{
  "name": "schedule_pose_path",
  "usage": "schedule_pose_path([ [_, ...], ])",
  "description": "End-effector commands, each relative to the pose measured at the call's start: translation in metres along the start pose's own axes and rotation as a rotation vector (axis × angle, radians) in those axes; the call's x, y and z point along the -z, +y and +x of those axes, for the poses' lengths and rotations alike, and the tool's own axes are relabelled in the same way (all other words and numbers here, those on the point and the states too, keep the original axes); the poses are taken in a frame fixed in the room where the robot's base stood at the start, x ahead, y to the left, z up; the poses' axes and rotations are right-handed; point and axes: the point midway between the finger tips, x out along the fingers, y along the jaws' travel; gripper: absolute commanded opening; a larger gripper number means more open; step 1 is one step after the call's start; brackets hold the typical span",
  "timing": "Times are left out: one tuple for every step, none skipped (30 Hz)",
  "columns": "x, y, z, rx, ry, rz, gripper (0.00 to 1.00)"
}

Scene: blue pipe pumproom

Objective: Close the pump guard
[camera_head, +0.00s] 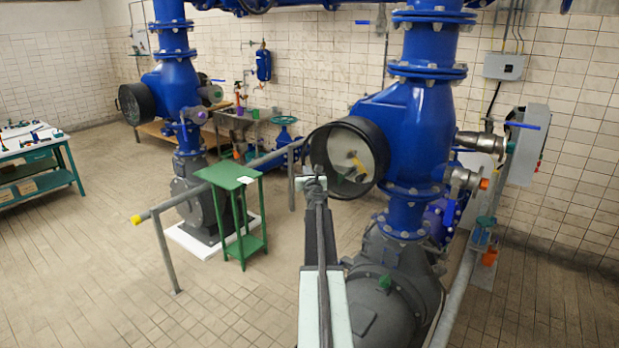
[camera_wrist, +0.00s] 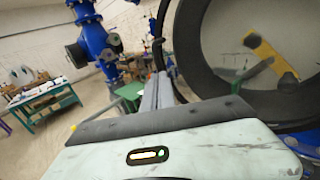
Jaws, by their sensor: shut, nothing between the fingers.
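The pump's round black-rimmed housing (camera_head: 376,137) is on the side of the large blue pump (camera_head: 412,125) in the head view. Its pale inside shows a yellow part (camera_head: 357,165). The wrist view shows the wide black rim (camera_wrist: 214,75) and the yellow part (camera_wrist: 265,48) closer. A thin dark curved edge (camera_wrist: 163,35), which looks like the pump guard seen nearly edge-on, stands left of the rim with a gap between. My gripper (camera_head: 313,184) is shut and empty, just below and left of the housing. In the wrist view its fingers (camera_wrist: 163,88) reach near that edge; contact cannot be told.
A small green stand (camera_head: 232,172) is left of my arm. A second blue pump (camera_head: 175,90) and a teal workbench (camera_head: 35,155) stand further left. Open tiled floor lies at the front left.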

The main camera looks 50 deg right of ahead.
Motion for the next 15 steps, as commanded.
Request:
schedule_pose_path([
  [0.000,0.000,0.015,-0.001,0.000,0.000,0.00],
  [0.000,0.000,0.021,-0.001,0.000,0.000,0.00],
  [0.000,0.000,0.028,-0.001,0.000,0.000,0.00],
  [0.000,0.000,0.033,-0.001,0.000,0.000,0.00],
  [0.000,0.001,0.037,-0.001,0.000,0.000,0.00],
  [0.000,0.001,0.041,-0.001,0.000,0.000,0.00],
  [0.000,0.001,0.044,-0.001,0.000,0.000,0.00],
  [0.000,0.001,0.047,-0.001,0.000,0.000,0.00],
  [0.000,0.001,0.049,-0.001,0.000,0.000,0.00],
  [0.000,0.001,0.051,-0.001,0.000,0.000,0.00],
  [0.000,0.001,0.052,-0.001,0.000,0.000,0.00],
  [0.000,0.001,0.052,-0.001,0.000,0.000,0.00],
  [0.000,0.001,0.053,-0.001,0.000,0.000,0.00],
  [0.000,0.001,0.053,-0.001,0.000,0.000,0.00],
  [0.000,0.001,0.053,-0.001,0.000,0.000,0.00],
])
